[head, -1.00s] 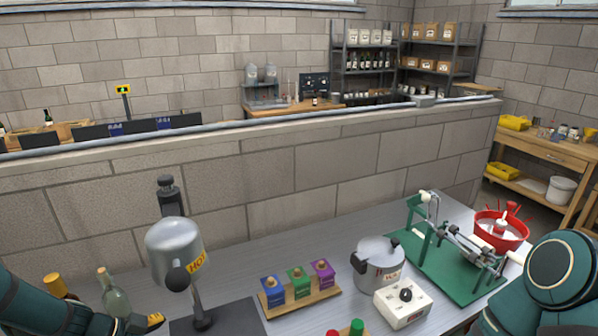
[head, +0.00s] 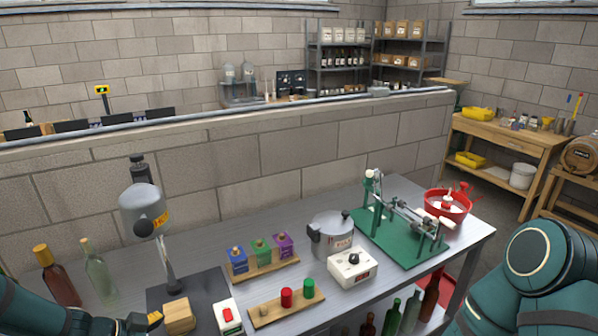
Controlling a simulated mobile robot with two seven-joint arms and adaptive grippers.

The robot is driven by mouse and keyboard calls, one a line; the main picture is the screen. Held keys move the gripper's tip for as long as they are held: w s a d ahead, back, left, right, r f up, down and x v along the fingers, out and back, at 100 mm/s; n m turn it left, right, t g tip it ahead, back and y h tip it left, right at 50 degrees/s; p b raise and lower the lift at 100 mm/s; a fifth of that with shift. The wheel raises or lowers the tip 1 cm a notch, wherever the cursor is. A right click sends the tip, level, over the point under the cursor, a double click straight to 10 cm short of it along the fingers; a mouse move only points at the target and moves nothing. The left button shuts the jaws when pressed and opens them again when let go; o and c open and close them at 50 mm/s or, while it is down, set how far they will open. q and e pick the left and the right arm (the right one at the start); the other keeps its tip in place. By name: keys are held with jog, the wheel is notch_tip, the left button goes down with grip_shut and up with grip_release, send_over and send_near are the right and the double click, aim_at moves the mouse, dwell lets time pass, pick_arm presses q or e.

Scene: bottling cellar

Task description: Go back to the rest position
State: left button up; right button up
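My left arm enters at the lower left, and the yellow-tipped end of my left gripper (head: 152,319) shows at the bottom edge, left of a tan block (head: 178,316). Most of this gripper is cut off, so I cannot see whether it is open, shut or holding anything. My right arm fills the lower right corner, to the right of the grey bench (head: 462,247). Its gripper is outside the picture.
The bench carries a brown bottle (head: 62,278), a clear bottle (head: 99,272), a grey heater marked HOT (head: 143,208), a steel pot (head: 331,236), a green-based machine (head: 402,238) and a red bowl (head: 447,205). A block wall (head: 250,165) runs behind. Bottles stand below the front edge.

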pick_arm(q)
jog(key=w+d+f+n, duration=0.1)
jog(key=d+f+n, duration=0.1)
jog(key=d, duration=0.2)
jog(key=w+d+f+n+t, duration=0.1)
jog(key=w+d+f+n, duration=0.1)
jog(key=d+n, duration=0.1)
jog(key=w+d+f+n+y, duration=0.1)
jog(key=w+d+f+n, duration=0.1)
jog(key=d, duration=0.3)
jog(key=shift+w+f+t, duration=0.2)
jog(key=shift+f+t, duration=0.1)
jog(key=shift+f, duration=0.2)
jog(key=s+d+f+n+g+y+b, duration=0.2)
jog(key=s+d+f+n+g+b, duration=0.3)
jog(key=s+d+f, duration=0.4)
notch_tip(320, 180, down, 5)
jog(key=shift+s+d+r+n+y, duration=0.15)
jog(key=shift+s+n+y, duration=0.2)
jog(key=shift+s, duration=0.9)
pick_arm(e)
jog(key=f, duration=0.5)
jog(key=shift+a+f, duration=0.3)
jog(key=shift+a, duration=0.05)
